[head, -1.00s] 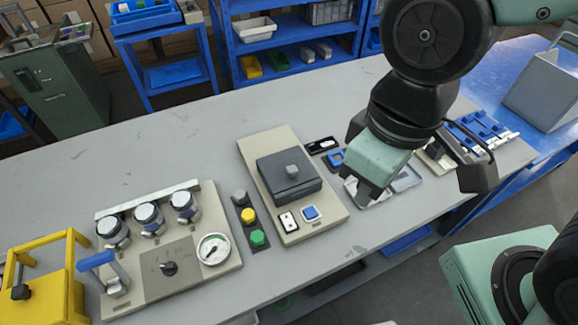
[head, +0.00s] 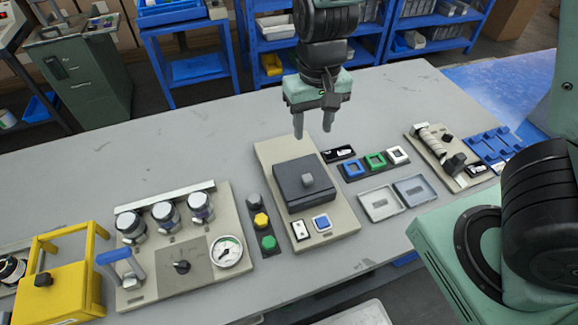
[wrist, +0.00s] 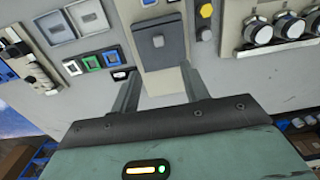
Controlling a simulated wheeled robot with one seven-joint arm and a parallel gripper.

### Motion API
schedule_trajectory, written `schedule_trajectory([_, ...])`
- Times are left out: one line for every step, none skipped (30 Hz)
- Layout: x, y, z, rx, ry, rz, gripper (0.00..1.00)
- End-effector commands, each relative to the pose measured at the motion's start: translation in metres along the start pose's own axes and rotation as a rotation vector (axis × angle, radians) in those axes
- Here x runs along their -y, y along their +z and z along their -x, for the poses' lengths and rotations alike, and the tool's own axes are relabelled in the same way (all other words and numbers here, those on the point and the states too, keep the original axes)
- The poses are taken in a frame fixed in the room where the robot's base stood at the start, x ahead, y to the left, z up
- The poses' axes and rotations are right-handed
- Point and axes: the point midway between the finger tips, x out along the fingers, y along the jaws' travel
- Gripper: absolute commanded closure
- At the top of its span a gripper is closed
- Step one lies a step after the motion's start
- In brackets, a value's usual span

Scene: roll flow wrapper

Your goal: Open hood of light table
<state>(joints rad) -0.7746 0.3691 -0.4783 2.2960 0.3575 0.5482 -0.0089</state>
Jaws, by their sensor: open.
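The light table is a beige base (head: 338,221) with a dark grey square hood (head: 296,192) lying closed on it. The hood has a grey knob (head: 308,180) on top. A blue button and a white switch sit on the base in front of the hood. My gripper (head: 313,134) is open and empty, pointing down above and behind the hood, apart from it. In the wrist view the hood (wrist: 159,43) lies beyond the fingertips of my gripper (wrist: 160,76), and its knob (wrist: 158,41) shows clearly.
Left of the base stand a strip of coloured buttons (head: 262,220) and a panel with a gauge and several capped cylinders (head: 165,213). Right are framed buttons (head: 375,161) and two shallow trays (head: 380,204). The bench behind the hood is clear.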

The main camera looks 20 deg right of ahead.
Motion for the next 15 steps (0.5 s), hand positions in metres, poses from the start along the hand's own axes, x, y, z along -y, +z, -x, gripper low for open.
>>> schedule_trajectory([-0.004, -0.004, -0.001, -0.004, 0.01, -0.014, 0.55])
schedule_trajectory([-0.005, -0.005, -0.002, -0.006, 0.013, -0.019, 0.55])
schedule_trajectory([-0.006, -0.007, -0.004, -0.008, 0.015, -0.023, 0.55])
schedule_trajectory([-0.007, -0.007, -0.005, -0.009, 0.016, -0.025, 0.55])
schedule_trajectory([-0.007, -0.007, -0.008, -0.009, 0.017, -0.026, 0.55])
schedule_trajectory([-0.007, -0.007, -0.013, -0.008, 0.017, -0.028, 0.55])
schedule_trajectory([-0.007, -0.007, -0.016, -0.007, 0.017, -0.027, 0.55])
schedule_trajectory([-0.008, -0.007, -0.021, -0.007, 0.017, -0.026, 0.55])
schedule_trajectory([-0.008, -0.007, -0.028, -0.007, 0.017, -0.028, 0.55])
schedule_trajectory([-0.008, -0.007, -0.034, -0.005, 0.018, -0.027, 0.55])
schedule_trajectory([-0.008, -0.007, -0.04, -0.006, 0.018, -0.029, 0.55])
schedule_trajectory([-0.008, -0.007, -0.048, -0.005, 0.018, -0.027, 0.55])
schedule_trajectory([-0.008, -0.007, -0.055, -0.006, 0.017, -0.028, 0.55])
schedule_trajectory([-0.009, -0.007, -0.061, -0.004, 0.018, -0.028, 0.55])
schedule_trajectory([-0.009, -0.007, -0.07, -0.005, 0.018, -0.027, 0.55])
